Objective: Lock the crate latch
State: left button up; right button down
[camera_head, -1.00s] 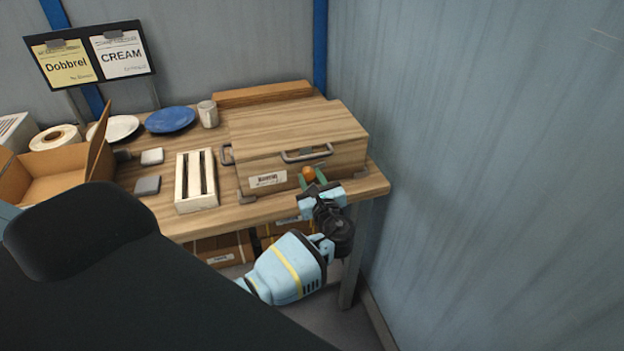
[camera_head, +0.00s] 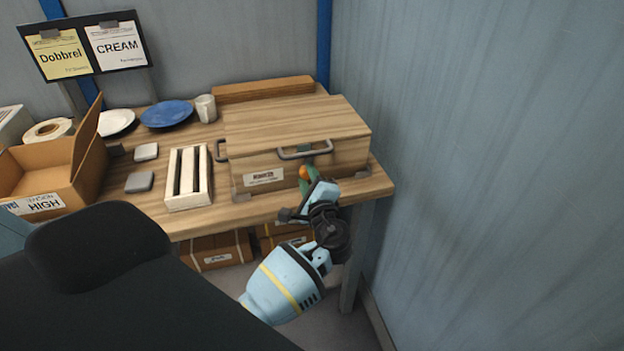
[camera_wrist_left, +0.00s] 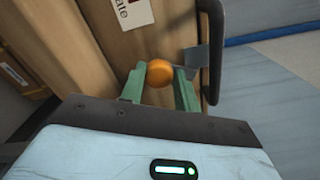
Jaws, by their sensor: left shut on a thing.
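The wooden crate (camera_head: 290,122) sits closed on the right end of the table, with a grey handle (camera_head: 305,153) and a white label on its front. The latch's round orange knob (camera_head: 303,172) is low on the front, below the handle. My left gripper (camera_head: 308,174) has its green fingers shut on the knob. In the left wrist view the knob (camera_wrist_left: 160,73) sits between the two fingertips of the left gripper (camera_wrist_left: 160,84), with a grey metal plate (camera_wrist_left: 196,57) beside it. The latch's own setting cannot be told. My right gripper is not in view.
Left of the crate are a white slatted rack (camera_head: 188,178), small grey blocks, a blue plate (camera_head: 166,113), a mug (camera_head: 205,107) and an open cardboard box (camera_head: 88,160). A wall (camera_head: 480,160) stands close on the right. Brown boxes lie under the table.

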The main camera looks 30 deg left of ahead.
pick_arm(q)
jog(key=n+b, duration=0.1)
jog(key=n, duration=0.2)
jog(key=shift+f+b, duration=0.3)
jog(key=shift+b, duration=0.05)
jog(key=shift+n+b, duration=0.5)
jog(key=shift+n, duration=0.5)
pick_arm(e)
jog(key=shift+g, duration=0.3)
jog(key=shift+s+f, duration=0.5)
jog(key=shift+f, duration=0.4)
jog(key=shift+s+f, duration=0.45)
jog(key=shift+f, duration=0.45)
pick_arm(q)
jog(key=shift+r+n, duration=0.15)
jog(key=shift+n, duration=0.15)
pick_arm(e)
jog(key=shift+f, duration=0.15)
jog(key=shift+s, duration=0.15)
pick_arm(q)
jog(key=o, duration=0.8)
jog(key=shift+o, duration=0.7)
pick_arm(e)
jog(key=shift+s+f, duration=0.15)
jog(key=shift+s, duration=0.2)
